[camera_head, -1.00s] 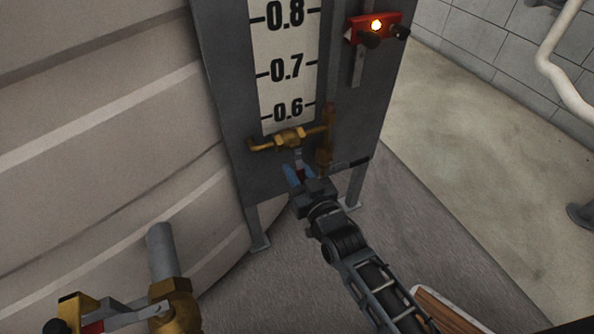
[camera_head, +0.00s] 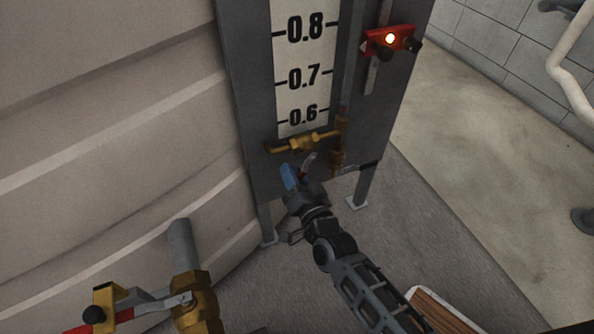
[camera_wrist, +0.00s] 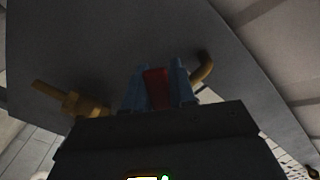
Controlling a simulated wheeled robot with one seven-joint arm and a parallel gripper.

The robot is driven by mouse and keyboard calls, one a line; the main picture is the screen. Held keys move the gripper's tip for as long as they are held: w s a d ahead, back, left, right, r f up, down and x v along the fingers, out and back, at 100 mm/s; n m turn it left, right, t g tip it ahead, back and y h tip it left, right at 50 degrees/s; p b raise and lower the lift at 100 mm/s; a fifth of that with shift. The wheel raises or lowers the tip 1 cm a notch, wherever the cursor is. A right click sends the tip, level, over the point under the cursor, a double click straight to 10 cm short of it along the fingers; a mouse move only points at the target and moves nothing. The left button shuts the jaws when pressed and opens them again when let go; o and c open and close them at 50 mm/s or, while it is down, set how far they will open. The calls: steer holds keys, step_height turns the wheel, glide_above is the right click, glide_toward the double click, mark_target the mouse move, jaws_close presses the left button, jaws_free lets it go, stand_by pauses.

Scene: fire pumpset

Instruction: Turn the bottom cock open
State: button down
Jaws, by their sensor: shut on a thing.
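The bottom cock (camera_head: 304,142) is a brass fitting below the 0.6 mark of the gauge. A curved metal lever (camera_head: 310,159) hangs from it, slanting down and left. My gripper (camera_head: 297,178) is at the lever's lower end, below the cock. In the wrist view, its two blue fingers are shut on the red handle (camera_wrist: 157,88) of the lever. Brass pipework of the cock (camera_wrist: 82,104) shows left of the fingers, and a curved brass end (camera_wrist: 203,70) shows to their right.
The grey gauge panel (camera_head: 248,110) with its white scale (camera_head: 303,65) stands on legs behind the cock. A red lamp unit (camera_head: 388,42) is at upper right. A brass valve (camera_head: 196,300) on a grey pipe is at lower left. Open floor (camera_head: 470,150) lies to the right.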

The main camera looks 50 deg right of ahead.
steer(key=shift+w+a+r+m+p, duration=0.15)
steer(key=shift+a+r+m+p, duration=0.45)
steer(key=shift+m, duration=1.05)
steer(key=shift+w+a+r+m+p, duration=0.15)
steer(key=shift+r+m+p, duration=0.5)
steer(key=shift+r+m, duration=0.7)
steer(key=shift+w+a+r+m+p, duration=0.1)
steer(key=shift+a+r+m+p, duration=0.4)
steer(key=shift+m, duration=1.4)
steer(key=shift+d+r, duration=0.1)
steer(key=c, duration=1)
jaws_free()
steer(key=shift+p+v, duration=0.3)
steer(key=shift+v, duration=3.55)
